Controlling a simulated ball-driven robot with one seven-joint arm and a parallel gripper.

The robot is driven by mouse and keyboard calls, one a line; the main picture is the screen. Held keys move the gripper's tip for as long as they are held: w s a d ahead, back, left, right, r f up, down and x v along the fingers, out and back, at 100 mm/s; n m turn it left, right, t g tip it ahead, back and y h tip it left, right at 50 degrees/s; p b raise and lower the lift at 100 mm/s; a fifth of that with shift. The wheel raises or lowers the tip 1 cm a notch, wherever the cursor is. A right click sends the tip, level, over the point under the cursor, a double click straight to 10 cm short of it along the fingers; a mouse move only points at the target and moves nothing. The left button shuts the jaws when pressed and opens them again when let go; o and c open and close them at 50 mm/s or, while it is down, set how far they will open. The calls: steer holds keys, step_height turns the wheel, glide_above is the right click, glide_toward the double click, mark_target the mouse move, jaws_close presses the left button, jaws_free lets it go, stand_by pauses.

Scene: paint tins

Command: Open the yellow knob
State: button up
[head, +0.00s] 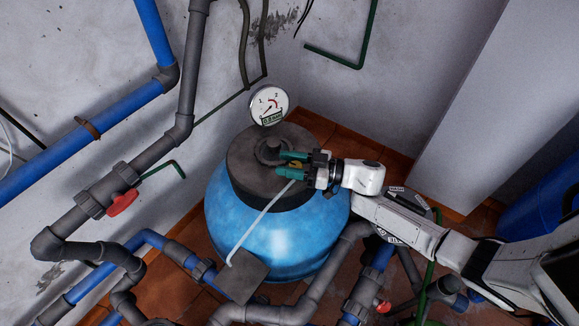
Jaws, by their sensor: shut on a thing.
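My gripper is shut on the knob, coming in from the right. The fingers and gripper body hide most of the knob, so how far it is turned cannot be told.
A round pressure gauge (269,105) stands just behind the tank (275,235). A pale thin rod (258,223) slants down in front. Grey and blue pipes with a red valve handle (122,202) crowd the left and front. A white wall block (450,110) stands right.

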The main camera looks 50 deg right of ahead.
steer(key=n+y+b, duration=0.1)
steer(key=g+y+b, duration=0.1)
steer(key=n+g+y+b, duration=0.1)
steer(key=shift+a+f+n+y, duration=0.15)
steer(key=shift+f+n+y, duration=0.1)
steer(key=shift+n+y, duration=0.05)
steer(key=shift+s+a+r+n+g+y+b, duration=0.1)
steer(key=shift+s+r+n+g+y+b, duration=0.05)
steer(key=shift+n+g+y+b, duration=0.5)
steer(key=o, duration=1)
steer(key=shift+c, duration=0.2)
steer(key=shift+s, duration=0.1)
steer(key=v, duration=1)
steer(key=shift+d+b, duration=0.35)
steer(key=shift+b, duration=0.05)
steer(key=shift+s+r, duration=0.1)
steer(key=shift+s, duration=0.05)
